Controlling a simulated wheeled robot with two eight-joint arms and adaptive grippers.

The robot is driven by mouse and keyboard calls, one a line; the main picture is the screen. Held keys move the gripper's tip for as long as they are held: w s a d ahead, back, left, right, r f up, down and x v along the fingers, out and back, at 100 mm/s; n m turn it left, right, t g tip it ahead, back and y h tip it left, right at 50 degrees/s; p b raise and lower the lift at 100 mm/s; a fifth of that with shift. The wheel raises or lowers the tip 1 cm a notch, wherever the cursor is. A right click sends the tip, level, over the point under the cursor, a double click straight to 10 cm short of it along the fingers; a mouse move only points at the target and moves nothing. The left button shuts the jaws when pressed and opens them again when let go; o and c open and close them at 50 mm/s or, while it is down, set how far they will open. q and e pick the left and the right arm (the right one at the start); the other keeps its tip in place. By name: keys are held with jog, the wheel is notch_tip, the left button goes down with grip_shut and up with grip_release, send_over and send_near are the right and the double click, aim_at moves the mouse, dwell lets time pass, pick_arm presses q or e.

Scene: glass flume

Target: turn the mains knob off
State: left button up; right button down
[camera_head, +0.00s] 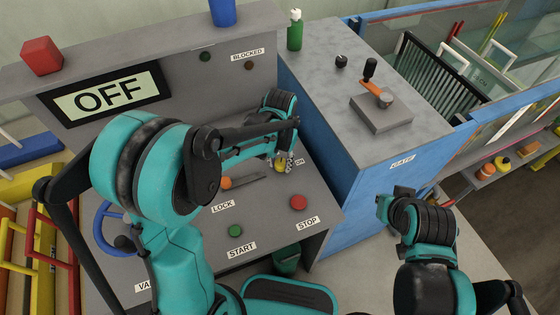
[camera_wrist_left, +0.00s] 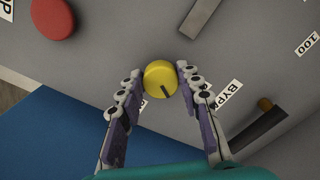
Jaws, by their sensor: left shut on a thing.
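A yellow knob (camera_head: 280,164) with a dark pointer mark sits on the grey control panel (camera_head: 265,210). In the left wrist view the yellow knob (camera_wrist_left: 160,76) lies between the two fingertips. My left gripper (camera_head: 284,160) is shut on this knob, and my arm partly hides the panel in the head view. I cannot read a mains label. My right gripper (camera_head: 398,198) is over the floor at the right, and its finger opening is unclear.
A red STOP button (camera_head: 298,202) and a green START button (camera_head: 235,230) are near the panel's front edge. A display (camera_head: 107,95) reads OFF. A blue cabinet (camera_head: 340,185) borders the right.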

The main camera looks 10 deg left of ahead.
aim_at(281, 164)
pick_arm(q)
jog(key=n, duration=0.6)
jog(key=shift+d, duration=0.1)
jog(key=shift+n, duration=0.3)
dwell(0.3)
jog(key=o, duration=1.2)
jog(key=shift+c, duration=0.2)
notch_tip(281, 164, up, 12)
